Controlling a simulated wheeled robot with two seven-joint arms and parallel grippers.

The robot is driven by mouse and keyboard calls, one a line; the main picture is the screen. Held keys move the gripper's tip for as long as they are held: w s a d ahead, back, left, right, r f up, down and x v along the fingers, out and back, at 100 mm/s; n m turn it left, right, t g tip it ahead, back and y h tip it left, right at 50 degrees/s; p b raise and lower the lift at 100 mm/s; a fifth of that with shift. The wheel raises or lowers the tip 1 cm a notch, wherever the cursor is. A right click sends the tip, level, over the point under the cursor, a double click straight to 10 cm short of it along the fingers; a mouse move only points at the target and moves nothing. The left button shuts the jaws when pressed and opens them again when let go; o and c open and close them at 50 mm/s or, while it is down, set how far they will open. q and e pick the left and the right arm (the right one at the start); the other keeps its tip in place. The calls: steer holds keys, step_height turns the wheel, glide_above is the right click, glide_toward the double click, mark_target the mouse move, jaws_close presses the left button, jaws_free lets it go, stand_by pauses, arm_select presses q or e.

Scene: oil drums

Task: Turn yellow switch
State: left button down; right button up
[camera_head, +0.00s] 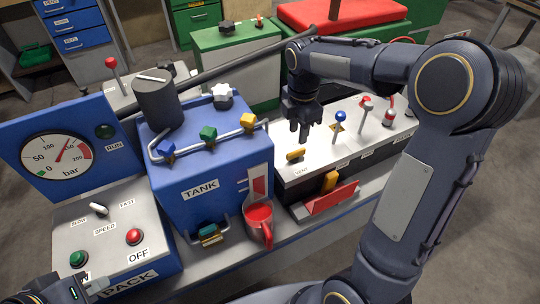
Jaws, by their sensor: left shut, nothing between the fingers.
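A small yellow switch (295,155) lies flat on the white top of the control box (310,165), to the right of the blue tank. My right gripper (299,132) points down just above and behind this switch, apart from it as far as I can see. Its fingers are dark and small here, so their opening is unclear, and I see nothing held in them. My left gripper (92,287) is at the bottom left corner, partly cut off, shut and empty, near the front of the pack panel.
The blue tank (205,180) carries blue, green and yellow knobs on a pipe. A red cup (260,222) stands before it. A blue-knobbed lever (339,120) and red-knobbed levers stand right of the switch. The pack panel (105,235) has a toggle and buttons.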

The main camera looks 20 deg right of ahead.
mark_target(296, 151)
step_height(296, 151, down, 8)
steer(key=shift+w+r, duration=0.1)
stand_by(0.4)
steer(key=shift+c, duration=0.2)
steer(key=shift+d, duration=0.1)
jaws_close()
